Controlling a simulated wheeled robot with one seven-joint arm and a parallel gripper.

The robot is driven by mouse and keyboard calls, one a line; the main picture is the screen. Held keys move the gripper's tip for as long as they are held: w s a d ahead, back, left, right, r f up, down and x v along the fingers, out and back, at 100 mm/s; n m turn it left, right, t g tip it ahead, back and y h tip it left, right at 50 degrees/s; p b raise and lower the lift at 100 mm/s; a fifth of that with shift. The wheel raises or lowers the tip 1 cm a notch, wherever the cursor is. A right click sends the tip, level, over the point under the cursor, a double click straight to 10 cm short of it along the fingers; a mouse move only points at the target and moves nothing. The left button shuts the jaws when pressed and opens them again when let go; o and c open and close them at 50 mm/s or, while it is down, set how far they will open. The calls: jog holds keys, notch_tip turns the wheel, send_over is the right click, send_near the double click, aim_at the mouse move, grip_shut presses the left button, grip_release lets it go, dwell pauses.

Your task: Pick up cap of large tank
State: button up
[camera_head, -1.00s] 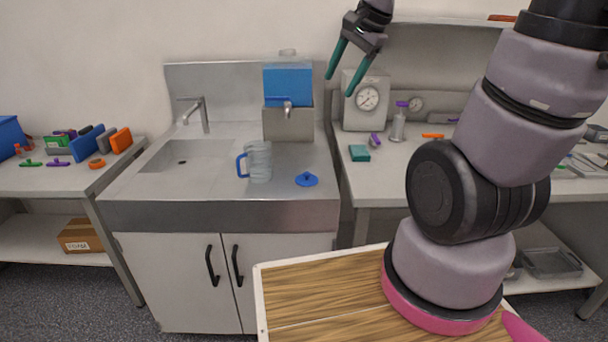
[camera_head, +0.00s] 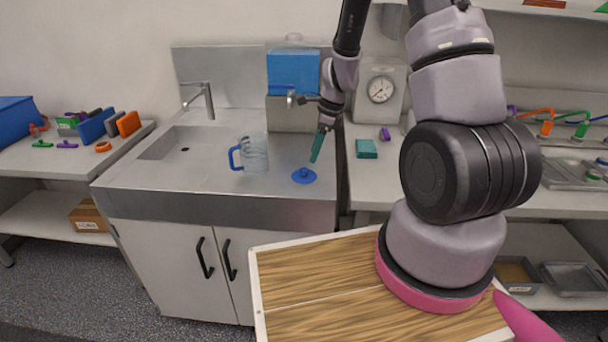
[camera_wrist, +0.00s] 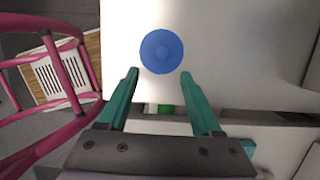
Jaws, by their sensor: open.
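The blue round cap (camera_head: 304,175) with a small knob lies on the steel sink counter near its front right. It also shows in the wrist view as a blue disc (camera_wrist: 161,51). My gripper (camera_head: 317,147) points down just above and behind the cap. In the wrist view its teal fingers (camera_wrist: 159,74) are wide open and empty, with the cap just beyond the tips, roughly centred between them.
A clear jug with a blue handle (camera_head: 254,155) stands left of the cap. The sink basin (camera_head: 182,146) and faucet (camera_head: 208,101) are farther left. A teal box (camera_head: 366,149) and a dial instrument (camera_head: 381,88) are on the right bench. The counter in front of the cap is clear.

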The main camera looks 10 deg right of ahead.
aim_at(305, 169)
jog(key=shift+w+a+x, duration=0.1)
jog(key=shift+a+x, duration=0.05)
jog(key=shift+x, duration=1)
jog(key=shift+w+a+x, duration=0.1)
jog(key=shift+a+x, duration=0.1)
jog(key=shift+x, duration=1)
jog(key=shift+w+a+x, duration=0.1)
jog(key=shift+a+x, duration=0.05)
jog(key=shift+x, duration=1)
jog(key=shift+r, duration=0.15)
grip_shut()
